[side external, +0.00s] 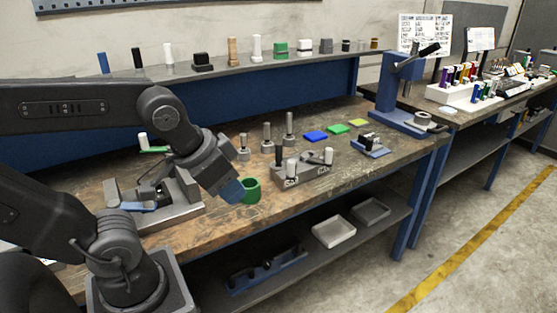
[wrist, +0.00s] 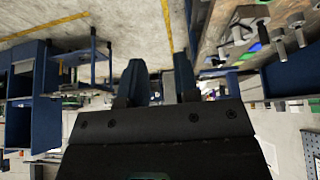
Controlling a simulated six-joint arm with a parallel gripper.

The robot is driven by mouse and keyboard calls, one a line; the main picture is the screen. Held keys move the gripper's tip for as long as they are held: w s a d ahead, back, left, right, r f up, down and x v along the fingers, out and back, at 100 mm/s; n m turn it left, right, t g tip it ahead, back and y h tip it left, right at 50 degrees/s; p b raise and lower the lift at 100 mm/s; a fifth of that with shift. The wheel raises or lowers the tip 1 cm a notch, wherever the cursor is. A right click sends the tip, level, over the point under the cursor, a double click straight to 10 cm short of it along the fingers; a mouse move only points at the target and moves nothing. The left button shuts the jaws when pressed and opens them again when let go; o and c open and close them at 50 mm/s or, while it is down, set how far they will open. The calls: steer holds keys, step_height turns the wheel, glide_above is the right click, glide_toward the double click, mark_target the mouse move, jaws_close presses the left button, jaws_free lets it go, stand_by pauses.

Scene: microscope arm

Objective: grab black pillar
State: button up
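A slim black pillar (side external: 137,58) stands upright on the raised back shelf, between a blue pillar (side external: 103,62) and a white one (side external: 167,56). Another short black upright piece (side external: 279,156) stands in the grey fixture block on the bench. My gripper (side external: 231,192) hangs over the bench, close to the green cup, well away from the shelf pillar and left of the fixture block. In the wrist view my gripper (wrist: 161,82) shows two separated fingers with nothing between them. I cannot make out either black piece in the wrist view.
A green cup (side external: 250,190) stands by my gripper. The fixture block (side external: 302,172) and several grey metal posts (side external: 267,135) stand right of it. A grey vise-like device (side external: 165,203) lies left. A blue press (side external: 397,90) stands at the right bench end.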

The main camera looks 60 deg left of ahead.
steer(key=o, duration=0.5)
steer(key=shift+c, duration=0.2)
steer(key=shift+r, duration=0.1)
steer(key=w+a+r+n+g+y, duration=0.1)
steer(key=w+a+r+n, duration=0.15)
steer(key=w, duration=0.35)
steer(key=w+a+r+n, duration=0.1)
steer(key=w+a+n, duration=0.1)
steer(key=w+a, duration=0.3)
steer(key=n+g+y, duration=0.2)
steer(key=n+g, duration=0.1)
steer(key=n, duration=0.4)
glide_above(279, 152)
steer(key=d, duration=0.2)
step_height(279, 152, down, 7)
steer(key=x, duration=0.8)
steer(key=shift+s+a+f, duration=0.1)
steer(key=shift+s+a, duration=0.05)
steer(key=shift+s, duration=0.05)
steer(key=x, duration=0.4)
steer(key=shift+s+f, duration=0.3)
steer(key=shift+s, duration=0.1)
steer(key=shift+w+f+h, duration=0.15)
steer(key=shift+f+h, duration=0.15)
steer(key=shift+f, duration=0.3)
